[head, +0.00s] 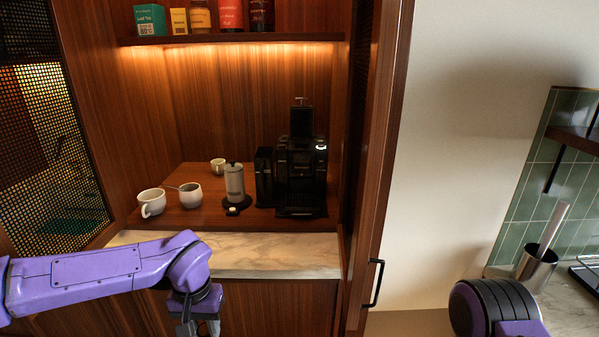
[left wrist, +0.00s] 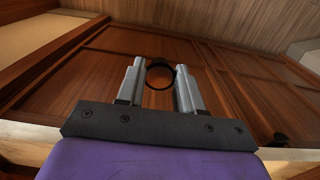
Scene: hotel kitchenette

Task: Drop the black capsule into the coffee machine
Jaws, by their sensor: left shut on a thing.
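The black coffee machine (head: 301,176) stands on the wooden shelf of the kitchenette niche, with a part standing up at its top (head: 302,117). My left gripper (head: 197,328) hangs low in front of the cabinet, below and to the left of the machine. In the left wrist view, my left gripper (left wrist: 160,80) is shut on the black capsule (left wrist: 160,64), which shows as a round dark rim between the fingertips. The capsule cannot be made out in the head view. My right gripper is out of view; only part of my right arm shows at the lower right.
A milk frother (head: 235,184), a white cup (head: 152,203), a white bowl (head: 190,194) and a small cup (head: 217,166) stand left of the machine. A pale counter strip (head: 270,257) runs in front. An upper shelf (head: 240,39) hangs above. A door with black handle (head: 375,283) bounds the right.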

